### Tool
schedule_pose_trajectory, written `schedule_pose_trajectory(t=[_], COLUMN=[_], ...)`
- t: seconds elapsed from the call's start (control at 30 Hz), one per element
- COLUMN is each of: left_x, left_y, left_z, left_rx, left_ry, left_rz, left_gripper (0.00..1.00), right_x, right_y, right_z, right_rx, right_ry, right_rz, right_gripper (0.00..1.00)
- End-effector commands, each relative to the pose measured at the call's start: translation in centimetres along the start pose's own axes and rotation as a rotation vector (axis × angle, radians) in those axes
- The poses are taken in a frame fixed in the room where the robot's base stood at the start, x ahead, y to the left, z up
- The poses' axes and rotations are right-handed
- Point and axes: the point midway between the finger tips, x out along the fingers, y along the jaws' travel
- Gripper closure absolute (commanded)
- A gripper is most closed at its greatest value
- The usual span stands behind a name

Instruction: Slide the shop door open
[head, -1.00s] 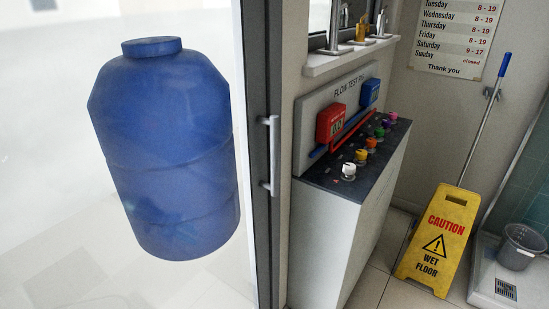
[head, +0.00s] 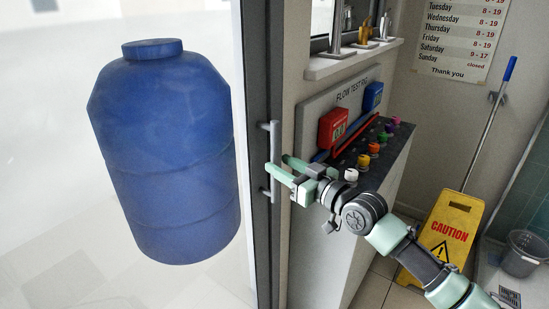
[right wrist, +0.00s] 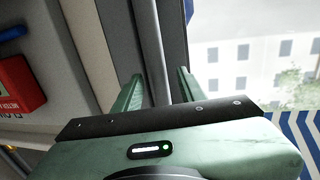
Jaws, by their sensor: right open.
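The shop door is a glass pane (head: 170,285) with a dark frame (head: 257,60) along its right edge. A vertical grey bar handle (head: 273,138) stands off this frame; its bar also shows in the right wrist view (right wrist: 150,40). My right gripper (head: 277,165) is open at the handle's middle height, coming in from the right. In the right wrist view, its green fingers (right wrist: 157,88) lie on either side of the bar, with gaps to it; I cannot tell how deep the bar sits between them. My left gripper is not in view.
A large blue tank (head: 165,150) shows through the glass. Right of the door stand a flow test cabinet (head: 325,245) with coloured knobs and a yellow caution sign (head: 447,235). A mop handle (head: 490,120) leans at the wall near a grey bucket (head: 522,253).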

Motion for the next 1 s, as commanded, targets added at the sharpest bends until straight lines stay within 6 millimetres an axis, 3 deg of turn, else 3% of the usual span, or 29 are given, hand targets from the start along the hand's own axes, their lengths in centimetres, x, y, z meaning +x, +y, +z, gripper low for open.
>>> schedule_pose_trajectory(t=[0.2, 0.53, 0.57, 0.7, 1.0], left_x=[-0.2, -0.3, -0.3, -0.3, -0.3], left_y=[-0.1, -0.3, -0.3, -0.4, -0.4], left_z=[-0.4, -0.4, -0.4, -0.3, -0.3], left_rx=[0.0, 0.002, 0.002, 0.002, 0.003], left_ry=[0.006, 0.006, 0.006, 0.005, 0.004], left_rz=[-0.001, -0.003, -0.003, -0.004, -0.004], left_gripper=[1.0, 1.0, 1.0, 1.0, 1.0], right_x=[2.7, 3.2, 3.2, 3.2, 3.2], right_y=[0.0, 0.0, 0.0, 0.0, 0.0], right_z=[0.0, 0.1, 0.1, 0.1, 0.1], right_rx=[0.0, -0.001, -0.001, -0.001, -0.001], right_ry=[0.0, -0.001, -0.001, -0.001, -0.001], right_rz=[0.001, 0.001, 0.001, 0.001, 0.001], right_gripper=[0.59, 0.59, 0.62, 1.0, 1.0])
